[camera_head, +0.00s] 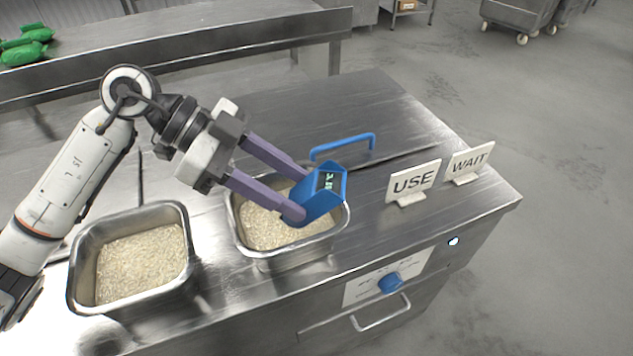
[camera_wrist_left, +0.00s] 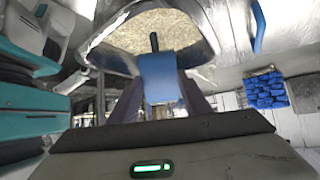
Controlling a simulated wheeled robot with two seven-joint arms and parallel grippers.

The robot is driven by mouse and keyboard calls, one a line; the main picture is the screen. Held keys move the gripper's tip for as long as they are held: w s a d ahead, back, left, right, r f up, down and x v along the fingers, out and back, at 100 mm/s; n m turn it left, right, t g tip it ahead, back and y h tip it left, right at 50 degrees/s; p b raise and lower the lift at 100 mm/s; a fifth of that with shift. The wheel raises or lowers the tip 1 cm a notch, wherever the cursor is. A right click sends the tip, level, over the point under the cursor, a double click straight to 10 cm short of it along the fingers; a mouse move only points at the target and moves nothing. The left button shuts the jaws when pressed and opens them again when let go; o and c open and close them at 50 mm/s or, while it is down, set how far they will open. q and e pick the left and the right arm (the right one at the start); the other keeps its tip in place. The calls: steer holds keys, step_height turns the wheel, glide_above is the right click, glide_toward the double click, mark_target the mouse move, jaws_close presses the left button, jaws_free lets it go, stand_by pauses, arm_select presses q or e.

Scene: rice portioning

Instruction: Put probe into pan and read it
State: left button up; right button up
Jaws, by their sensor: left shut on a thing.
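A blue probe (camera_head: 322,190) with a small lit display is held over the right-hand pan of rice. My left gripper (camera_head: 303,196), with purple fingers, is shut on it. The display faces up, but its digits are too small to read. In the left wrist view the blue probe (camera_wrist_left: 159,78) sits between the fingers, and a dark stem points toward the rice. I cannot tell whether its tip is in the rice. The right-hand pan (camera_head: 262,256) is a metal pan with pale rice; it also shows in the left wrist view (camera_wrist_left: 108,58). My right gripper is not in view.
A second metal rice pan (camera_head: 82,292) stands to the left. A USE sign (camera_head: 412,183) and a WAIT sign (camera_head: 470,163) stand at the right. A blue knob (camera_head: 390,283) is on the counter front. The counter's back right is clear.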

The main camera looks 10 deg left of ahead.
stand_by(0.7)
arm_select(q)
step_height(320, 180, up, 3)
steer(key=p, duration=0.3)
steer(key=shift+r+b, duration=0.2)
steer(key=shift+b, duration=0.15)
steer(key=shift+r, duration=0.4)
step_height(320, 180, up, 8)
